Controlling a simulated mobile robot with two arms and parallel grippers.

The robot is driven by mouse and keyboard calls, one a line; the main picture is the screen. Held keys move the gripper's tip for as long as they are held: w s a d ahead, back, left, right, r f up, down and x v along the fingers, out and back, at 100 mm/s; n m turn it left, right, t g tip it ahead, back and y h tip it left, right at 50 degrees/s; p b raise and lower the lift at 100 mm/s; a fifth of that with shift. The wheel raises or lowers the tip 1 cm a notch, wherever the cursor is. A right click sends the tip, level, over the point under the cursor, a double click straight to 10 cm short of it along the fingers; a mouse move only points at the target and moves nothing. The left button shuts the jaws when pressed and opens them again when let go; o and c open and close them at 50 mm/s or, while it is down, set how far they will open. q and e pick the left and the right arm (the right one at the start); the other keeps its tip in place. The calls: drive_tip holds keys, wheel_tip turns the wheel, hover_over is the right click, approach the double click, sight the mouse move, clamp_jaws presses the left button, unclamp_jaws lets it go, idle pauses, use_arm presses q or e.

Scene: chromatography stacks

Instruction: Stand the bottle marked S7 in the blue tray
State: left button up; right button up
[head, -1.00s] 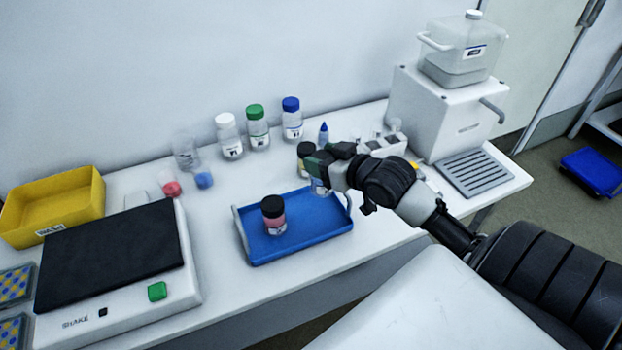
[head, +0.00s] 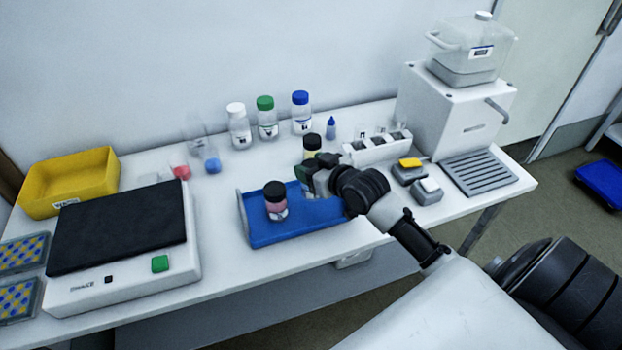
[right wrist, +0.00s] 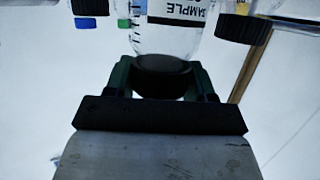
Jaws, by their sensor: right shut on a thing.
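My right gripper (head: 305,178) is shut on the dark cap (right wrist: 165,68) of a clear bottle (right wrist: 168,35). The bottle's label reads SAMPLE, upside down in the right wrist view; the mark beside that word is cut off. In the head view the gripper mostly hides this bottle, over the back right part of the blue tray (head: 262,238). I cannot tell whether its base touches the tray. A dark-capped bottle with pink contents (head: 276,203) stands upright in the tray's left part. My left gripper is not in view.
A black-capped bottle with yellow contents (head: 312,146) stands just behind the gripper. White-, green- (head: 266,118) and blue-capped bottles stand along the back. A shaker (head: 120,240) is left of the tray, a white rack (head: 376,148) right. The tray's front middle is clear.

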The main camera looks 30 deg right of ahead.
drive_tip(key=shift+w+f, duration=0.2)
drive_tip(key=shift+f, duration=1.9)
drive_tip(key=shift+f, duration=0.15)
drive_tip(key=o, duration=1)
drive_tip(key=shift+r, duration=0.2)
drive_tip(key=v, duration=1.2)
drive_tip(key=shift+s, duration=0.1)
